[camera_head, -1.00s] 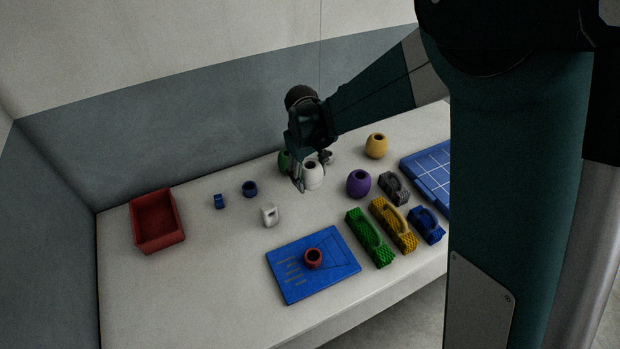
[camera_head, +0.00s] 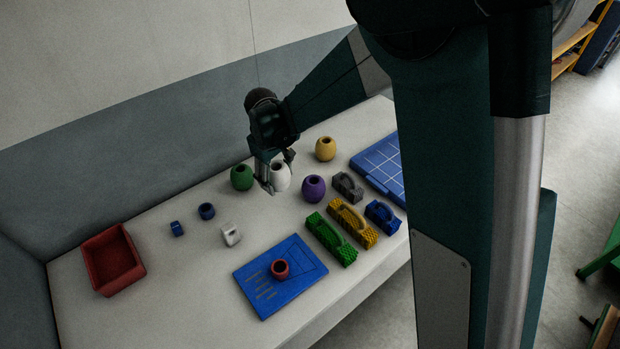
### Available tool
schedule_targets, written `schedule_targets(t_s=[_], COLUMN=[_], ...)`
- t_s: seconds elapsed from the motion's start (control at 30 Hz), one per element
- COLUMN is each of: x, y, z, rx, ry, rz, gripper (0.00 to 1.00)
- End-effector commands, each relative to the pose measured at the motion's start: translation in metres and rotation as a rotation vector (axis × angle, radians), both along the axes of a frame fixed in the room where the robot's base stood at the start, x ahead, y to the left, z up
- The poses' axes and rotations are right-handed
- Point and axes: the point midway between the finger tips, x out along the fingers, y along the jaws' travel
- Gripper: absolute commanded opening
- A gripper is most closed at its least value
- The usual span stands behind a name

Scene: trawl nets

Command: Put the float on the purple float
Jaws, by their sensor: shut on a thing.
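The white float (camera_head: 281,178) is a rounded barrel shape with a dark hole in its top. My gripper (camera_head: 274,183) is shut on it, with fingers pointing down at its side. Whether the float's base touches the table is hard to tell. The purple float (camera_head: 314,188) stands upright on the table just right of the white float, with its top hole open and nothing on it.
A green float (camera_head: 241,177) stands left of my gripper, a yellow float (camera_head: 325,149) behind right. Several brushes (camera_head: 351,223) lie in front of the purple float. A red bin (camera_head: 112,260) is far left.

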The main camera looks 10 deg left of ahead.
Motion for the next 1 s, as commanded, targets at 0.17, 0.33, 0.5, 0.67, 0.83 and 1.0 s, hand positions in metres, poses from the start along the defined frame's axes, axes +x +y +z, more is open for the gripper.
schedule_targets(t_s=[0.17,0.33,0.5,0.67,0.83,1.0], x=[0.025,0.046,0.060,0.067,0.068,0.068], y=[-0.038,-0.072,-0.099,-0.112,-0.116,-0.115], z=[0.029,0.051,0.066,0.073,0.074,0.073], rx=[0.001,0.001,0.001,0.001,0.001,0.001], ry=[0.001,0.002,0.001,0.002,0.002,0.002], rz=[0.008,0.022,0.032,0.039,0.041,0.041], gripper=[0.39,0.39,0.39,0.39,0.39,0.39])
